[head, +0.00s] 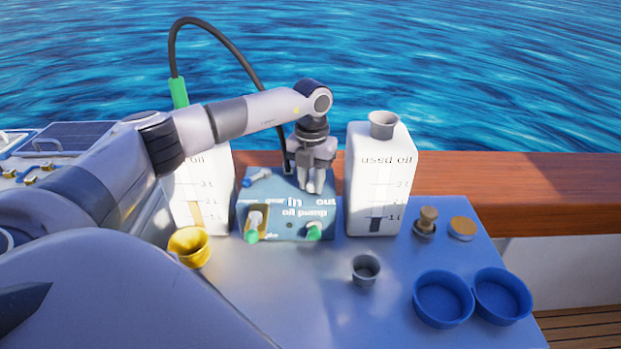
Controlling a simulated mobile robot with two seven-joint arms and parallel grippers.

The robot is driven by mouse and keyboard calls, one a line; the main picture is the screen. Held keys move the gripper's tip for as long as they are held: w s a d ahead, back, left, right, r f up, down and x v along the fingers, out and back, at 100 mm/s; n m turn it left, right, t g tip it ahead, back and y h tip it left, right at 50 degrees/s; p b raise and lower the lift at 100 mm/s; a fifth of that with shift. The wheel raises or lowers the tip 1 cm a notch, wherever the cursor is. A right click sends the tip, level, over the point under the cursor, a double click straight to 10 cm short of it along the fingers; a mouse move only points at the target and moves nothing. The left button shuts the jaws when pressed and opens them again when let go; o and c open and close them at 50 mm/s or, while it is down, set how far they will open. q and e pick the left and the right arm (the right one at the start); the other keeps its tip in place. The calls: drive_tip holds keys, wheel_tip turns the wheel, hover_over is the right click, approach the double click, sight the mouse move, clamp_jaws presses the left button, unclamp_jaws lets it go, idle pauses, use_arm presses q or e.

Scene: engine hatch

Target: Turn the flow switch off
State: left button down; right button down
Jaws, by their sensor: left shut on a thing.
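The blue-grey oil pump box (270,205) stands between two white oil containers, with "in", "out" and "oil pump" lettered on it. My left gripper (314,189) points down over the right part of the pump top, near the "out" label. Its fingers are shut on a small part there, taken as the flow switch, which the fingers hide. A small blue and white lever (257,180) sits at the pump's back left, apart from the gripper. Its role cannot be told. My right gripper is not in view.
The right container (381,190) stands close beside my left gripper; the left container (205,190) is partly behind my arm. A black hose (225,32) arches behind. A yellow funnel (190,247), grey cup (365,269) and blue bowls (443,299) stand on the blue-grey surface (310,300).

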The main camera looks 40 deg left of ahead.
sight(312, 183)
use_arm(q)
drive_tip(key=shift+w, duration=0.1)
drive_tip(key=c, duration=1.2)
unclamp_jaws()
drive_tip(key=shift+o, duration=0.2)
drive_tip(key=shift+r+b, duration=0.45)
drive_tip(key=shift+r, duration=3.2)
